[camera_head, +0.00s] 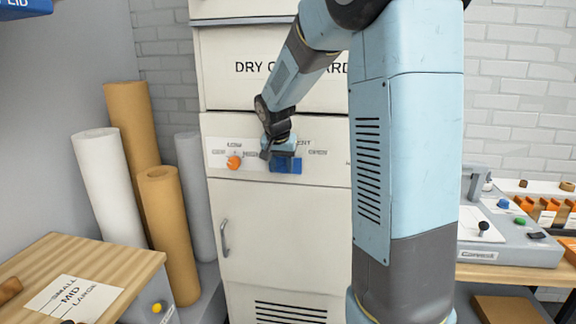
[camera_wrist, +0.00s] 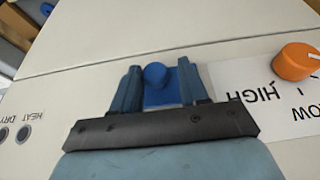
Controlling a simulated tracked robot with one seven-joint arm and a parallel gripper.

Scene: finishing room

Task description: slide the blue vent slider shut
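The blue vent slider (camera_head: 287,167) sits on the panel of the white dry cupboard (camera_head: 280,215), below the partly hidden vent label and left of the word OPEN. Any label at its left is hidden behind my gripper. In the wrist view its round blue knob (camera_wrist: 155,76) stands out from a blue plate. My gripper (camera_head: 279,148) is at the slider. In the wrist view my gripper's fingers (camera_wrist: 158,66) stand apart on either side of the knob. The left finger is close to the knob, and a small gap shows at the right finger. I cannot tell whether either touches.
An orange dial (camera_head: 234,162) is left of the slider, close to my gripper. The cupboard's lower door has a grey handle (camera_head: 225,238). Paper rolls (camera_head: 172,225) stand at the left by a wooden bench (camera_head: 95,262). A grey control unit (camera_head: 515,245) stands at the right.

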